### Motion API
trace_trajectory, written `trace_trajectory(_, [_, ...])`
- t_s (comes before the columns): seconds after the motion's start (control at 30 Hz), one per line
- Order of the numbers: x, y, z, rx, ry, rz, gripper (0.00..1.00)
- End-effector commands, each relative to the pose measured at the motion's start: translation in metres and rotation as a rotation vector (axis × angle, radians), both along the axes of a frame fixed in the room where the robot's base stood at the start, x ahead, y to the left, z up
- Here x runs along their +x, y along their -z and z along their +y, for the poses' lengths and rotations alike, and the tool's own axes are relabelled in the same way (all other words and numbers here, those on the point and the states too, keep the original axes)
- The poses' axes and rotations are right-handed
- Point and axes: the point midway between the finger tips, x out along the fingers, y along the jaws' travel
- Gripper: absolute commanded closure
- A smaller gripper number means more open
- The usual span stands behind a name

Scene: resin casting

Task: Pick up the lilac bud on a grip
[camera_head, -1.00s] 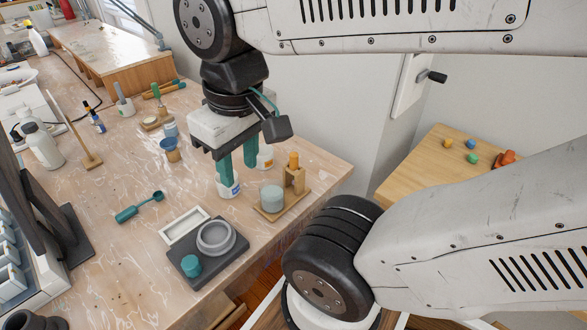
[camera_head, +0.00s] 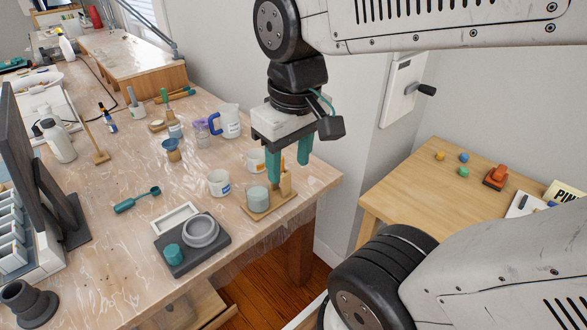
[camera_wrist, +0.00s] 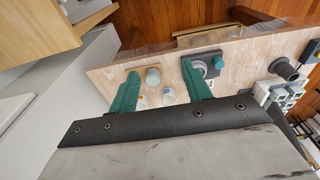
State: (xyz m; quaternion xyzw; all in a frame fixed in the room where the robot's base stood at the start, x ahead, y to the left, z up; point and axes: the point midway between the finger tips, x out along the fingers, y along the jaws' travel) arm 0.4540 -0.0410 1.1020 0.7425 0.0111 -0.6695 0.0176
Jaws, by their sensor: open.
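I cannot make out a clear lilac bud on a grip in either view. One finger partly hides that stand's orange top. In the wrist view my gripper's fingers (camera_wrist: 160,72) are spread apart with nothing held between them.
A grey-white cup (camera_head: 258,197) and a white pot (camera_head: 219,183) stand near the gripper. A jug (camera_head: 230,122) stands behind. A dark tray (camera_head: 226,246) holds a grey ring. Floor shows between the tables.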

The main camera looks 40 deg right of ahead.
Motion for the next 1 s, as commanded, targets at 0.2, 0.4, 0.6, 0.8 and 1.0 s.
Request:
trace_trajectory(0.2, [0.086,0.017,-0.038,-0.010,-0.083,0.046,0.51])
trace_trajectory(0.4, [0.161,0.059,-0.086,-0.012,-0.177,0.075,0.51])
trace_trajectory(0.6, [0.213,0.112,-0.132,-0.010,-0.258,0.096,0.51])
trace_trajectory(0.8, [0.234,0.145,-0.157,-0.009,-0.299,0.102,0.51])
trace_trajectory(1.0, [0.237,0.166,-0.160,-0.008,-0.309,0.105,0.51])
